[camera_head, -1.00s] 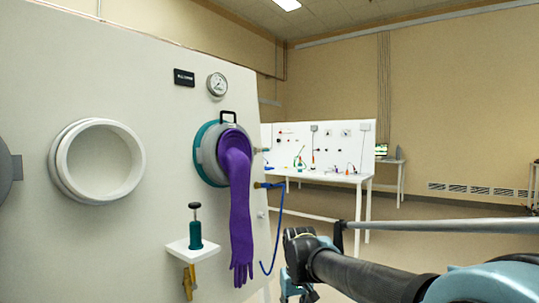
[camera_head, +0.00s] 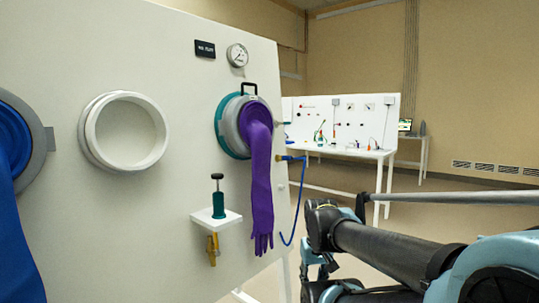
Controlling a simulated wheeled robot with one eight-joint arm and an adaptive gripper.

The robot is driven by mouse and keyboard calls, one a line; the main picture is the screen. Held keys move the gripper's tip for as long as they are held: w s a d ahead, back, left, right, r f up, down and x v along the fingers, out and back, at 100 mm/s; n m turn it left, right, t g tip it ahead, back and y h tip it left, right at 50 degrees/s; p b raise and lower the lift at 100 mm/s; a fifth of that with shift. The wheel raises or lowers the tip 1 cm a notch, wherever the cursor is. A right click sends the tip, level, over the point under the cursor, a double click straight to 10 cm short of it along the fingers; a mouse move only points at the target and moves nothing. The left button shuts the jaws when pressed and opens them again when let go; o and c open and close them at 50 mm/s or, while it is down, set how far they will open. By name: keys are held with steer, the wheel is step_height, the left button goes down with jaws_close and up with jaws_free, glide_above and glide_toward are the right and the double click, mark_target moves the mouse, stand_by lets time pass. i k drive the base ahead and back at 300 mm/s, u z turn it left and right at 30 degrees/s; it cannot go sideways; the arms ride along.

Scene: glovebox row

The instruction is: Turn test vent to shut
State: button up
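A white glovebox panel (camera_head: 180,75) fills the left and middle. A purple glove (camera_head: 260,190) hangs from a grey and teal port ring (camera_head: 228,125). At the panel's right edge, beside that ring, sits a small brass-coloured fitting (camera_head: 290,158) with a blue hose (camera_head: 297,205) hanging from it. A small pale fitting (camera_head: 281,123) sticks out just above it. I cannot tell which fitting is the test vent, or its setting. My dark and light-blue arm reaches in from the lower right; my gripper (camera_head: 318,270) is small, partly hidden, and apart from the panel.
A small shelf (camera_head: 232,217) holds a green hand pump (camera_head: 218,200), with a brass piece (camera_head: 212,248) below. A round gauge (camera_head: 237,55) is above the port. An open white port (camera_head: 128,130) and blue glove (camera_head: 18,220) are left. A white bench (camera_head: 345,152) stands behind; floor between is clear.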

mark_target(217, 254)
steer(key=u, duration=0.4)
steer(key=k, duration=1.9)
steer(key=z, duration=0.55)
steer(key=i, duration=1)
